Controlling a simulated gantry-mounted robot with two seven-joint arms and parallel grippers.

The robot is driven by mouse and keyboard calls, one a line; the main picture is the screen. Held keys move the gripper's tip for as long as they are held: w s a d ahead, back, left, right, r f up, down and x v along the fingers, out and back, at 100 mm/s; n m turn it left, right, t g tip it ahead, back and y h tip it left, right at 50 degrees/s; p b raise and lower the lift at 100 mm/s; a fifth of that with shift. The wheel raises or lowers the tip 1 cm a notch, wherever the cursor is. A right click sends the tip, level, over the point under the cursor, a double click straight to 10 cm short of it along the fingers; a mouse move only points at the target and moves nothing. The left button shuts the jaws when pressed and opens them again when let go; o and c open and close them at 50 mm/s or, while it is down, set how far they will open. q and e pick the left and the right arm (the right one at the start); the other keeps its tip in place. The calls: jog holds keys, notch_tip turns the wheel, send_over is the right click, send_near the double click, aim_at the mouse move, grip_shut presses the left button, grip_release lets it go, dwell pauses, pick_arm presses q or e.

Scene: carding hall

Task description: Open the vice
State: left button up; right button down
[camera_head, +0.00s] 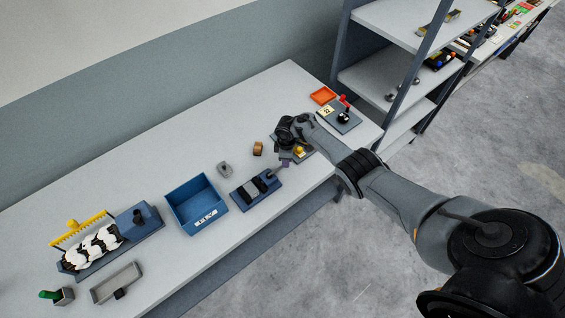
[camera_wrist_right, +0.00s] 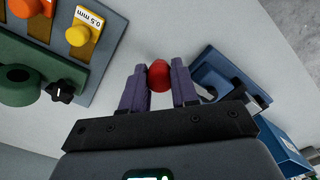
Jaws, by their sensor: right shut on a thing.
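The vice (camera_head: 257,187) is a blue base with dark jaw blocks, on the bench in the head view. A grey rod at its right end points toward my right gripper (camera_head: 284,163). Part of the blue vice (camera_wrist_right: 228,74) shows at the right in the right wrist view. There, my right gripper (camera_wrist_right: 158,80) is shut on a round red knob (camera_wrist_right: 159,74) between its purple fingers. The knob's join to the vice is hidden by a finger. How far apart the jaws are is hard to tell. My left gripper is not in view.
A blue bin (camera_head: 197,204) stands left of the vice. A small grey block (camera_head: 224,169) and a brown cylinder (camera_head: 258,148) lie behind it. A fixture with yellow and orange knobs (camera_wrist_right: 78,35) is close to my right gripper. A shelf rack (camera_head: 385,65) stands beyond.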

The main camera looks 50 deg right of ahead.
jog(key=shift+f, duration=0.1)
dwell(0.3)
jog(key=c, duration=0.9)
grip_release()
jog(key=shift+w, duration=0.15)
jog(key=shift+o, duration=0.2)
jog(key=shift+r, duration=0.2)
jog(key=shift+r, duration=0.25)
notch_tip(320, 180, up, 10)
jog(key=p, duration=0.4)
